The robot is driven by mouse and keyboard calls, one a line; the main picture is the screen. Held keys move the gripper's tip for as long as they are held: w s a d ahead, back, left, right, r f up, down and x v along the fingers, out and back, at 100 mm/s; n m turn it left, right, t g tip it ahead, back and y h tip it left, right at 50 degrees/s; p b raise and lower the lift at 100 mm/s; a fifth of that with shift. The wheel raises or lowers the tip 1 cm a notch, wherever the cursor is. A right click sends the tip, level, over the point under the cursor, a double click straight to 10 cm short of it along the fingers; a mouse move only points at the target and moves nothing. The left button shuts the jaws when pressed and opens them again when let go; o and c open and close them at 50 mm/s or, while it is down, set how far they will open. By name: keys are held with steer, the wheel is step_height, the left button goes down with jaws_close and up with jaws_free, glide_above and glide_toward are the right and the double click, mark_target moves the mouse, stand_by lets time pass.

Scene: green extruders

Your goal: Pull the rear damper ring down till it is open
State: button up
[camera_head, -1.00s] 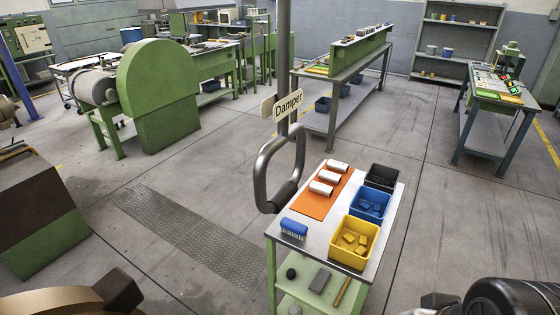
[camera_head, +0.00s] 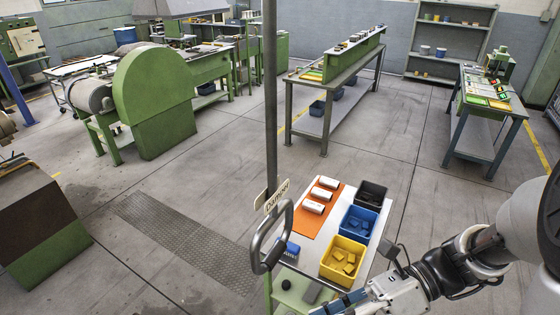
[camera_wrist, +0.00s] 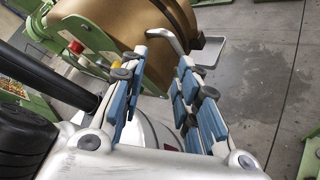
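The damper ring (camera_head: 284,232) is a grey metal loop hanging in front of a tall pole (camera_head: 270,100). A cream "Damper" sign (camera_head: 277,196) sits just above it. My gripper (camera_head: 338,304) enters the body-camera view at the lower right, below and to the right of the ring and apart from it. Its tips are partly cut off by the bottom edge. In the wrist view my gripper (camera_wrist: 162,62) has its blue-padded fingers spread with nothing between them. A grey bent bar (camera_wrist: 166,30) shows beyond the fingers; I cannot tell whether it belongs to the ring.
A small table (camera_head: 378,258) behind the ring holds an orange mat (camera_head: 303,222) with white parts, and yellow (camera_head: 328,268), blue (camera_head: 346,222) and black bins. A green machine (camera_head: 155,100) stands at the back left. The floor left of the ring is open.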

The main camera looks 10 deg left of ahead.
steer(key=w+d+r+m+t+y+p, duration=0.1)
steer(key=w+r+m+t+y+p, duration=0.1)
steer(key=w+m+t+y, duration=0.3)
steer(key=w+d+r+m+y+p, duration=0.2)
steer(key=w+m+p, duration=0.1)
steer(key=m, duration=0.4)
steer(key=a+r, duration=0.3)
steer(key=a, duration=1.4)
steer(key=shift+a+r+p, duration=0.2)
steer(key=shift+a+p, duration=0.05)
steer(key=shift+p, duration=0.2)
steer(key=shift+s, duration=0.1)
steer(key=shift+c, duration=0.4)
jaws_close()
